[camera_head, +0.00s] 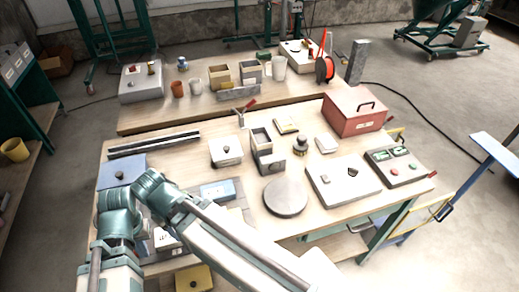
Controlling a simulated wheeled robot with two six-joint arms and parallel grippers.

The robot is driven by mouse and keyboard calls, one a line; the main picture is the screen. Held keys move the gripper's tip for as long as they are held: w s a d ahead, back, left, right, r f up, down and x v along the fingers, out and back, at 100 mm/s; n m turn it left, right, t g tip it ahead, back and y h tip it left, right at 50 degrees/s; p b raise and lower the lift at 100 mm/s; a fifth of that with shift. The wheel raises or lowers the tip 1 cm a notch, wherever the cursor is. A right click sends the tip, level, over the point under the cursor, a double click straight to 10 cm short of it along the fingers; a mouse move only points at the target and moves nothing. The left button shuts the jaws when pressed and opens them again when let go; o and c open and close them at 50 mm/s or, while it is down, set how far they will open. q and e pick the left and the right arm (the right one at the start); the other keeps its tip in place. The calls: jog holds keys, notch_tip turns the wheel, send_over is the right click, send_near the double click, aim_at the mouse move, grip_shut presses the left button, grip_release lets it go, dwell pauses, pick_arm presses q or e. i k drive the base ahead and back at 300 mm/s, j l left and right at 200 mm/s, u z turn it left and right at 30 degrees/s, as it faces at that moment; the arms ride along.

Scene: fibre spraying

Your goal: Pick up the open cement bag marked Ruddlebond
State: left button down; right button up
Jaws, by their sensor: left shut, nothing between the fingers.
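My left arm comes in at the lower left, bends at a teal joint and runs down to the right across the front of the near table. Its white end, with my left gripper (318,268), is at the bottom edge. The gripper is shut and holds nothing, and its fingers are hard to make out. My right gripper is not in view. I cannot make out a bag marked Ruddlebond, as lettering is too small to read.
A red box (355,110) stands at the near table's back right, with a grey round disc (286,197) and a white board (343,181) in front. Several tubs and a red reel (325,69) stand on the far table. A blue-legged stand (497,150) is at right.

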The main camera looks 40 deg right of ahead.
aim_at(261, 146)
jog(key=k+l+u, duration=0.2)
jog(key=l, duration=0.3)
jog(key=k+l+u, duration=0.2)
jog(key=l, duration=0.3)
jog(key=k+l+u, duration=0.2)
jog(key=l, duration=0.3)
jog(key=k+l+u, duration=0.2)
jog(key=l, duration=0.25)
jog(key=k+l+u, duration=0.2)
jog(key=l, duration=0.2)
jog(key=k, duration=0.05)
